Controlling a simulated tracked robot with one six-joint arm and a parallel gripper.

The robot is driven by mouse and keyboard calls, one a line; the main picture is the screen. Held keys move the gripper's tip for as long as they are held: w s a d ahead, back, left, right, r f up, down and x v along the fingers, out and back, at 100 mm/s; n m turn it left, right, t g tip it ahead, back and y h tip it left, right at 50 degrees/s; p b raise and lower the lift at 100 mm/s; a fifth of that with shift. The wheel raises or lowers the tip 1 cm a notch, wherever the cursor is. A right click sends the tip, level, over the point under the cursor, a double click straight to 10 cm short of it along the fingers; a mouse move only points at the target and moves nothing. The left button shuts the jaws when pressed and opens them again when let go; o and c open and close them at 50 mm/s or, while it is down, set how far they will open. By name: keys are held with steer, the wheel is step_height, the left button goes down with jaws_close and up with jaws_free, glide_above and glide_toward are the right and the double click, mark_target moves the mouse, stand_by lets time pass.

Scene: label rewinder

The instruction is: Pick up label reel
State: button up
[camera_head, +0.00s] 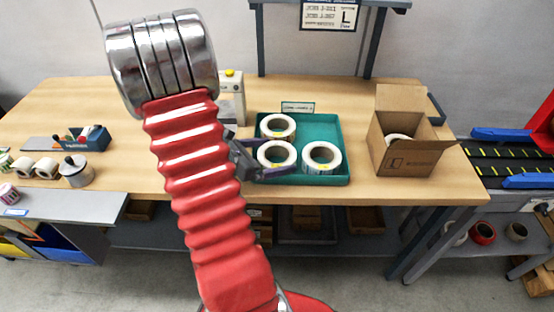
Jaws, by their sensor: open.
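Three white label reels lie flat in a teal tray (330,122) on the wooden table. One is the back reel (278,121), one the front left reel (264,156), and one the front right reel (332,155). My gripper (284,160) is partly hidden behind my red arm. Its dark fingers reach in from the left at the front left reel and look spread apart. I cannot tell whether they touch that reel.
An open cardboard box (405,150) with a reel inside stands right of the tray. A blue bin (90,138) and a metal pot (75,172) are at the left. A conveyor (505,160) runs at the far right. The table's front right is clear.

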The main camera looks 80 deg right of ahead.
steer(key=c, duration=1)
step_height(320, 180, up, 10)
steer(key=shift+r, duration=0.1)
stand_by(0.5)
steer(key=shift+w, duration=0.15)
stand_by(0.8)
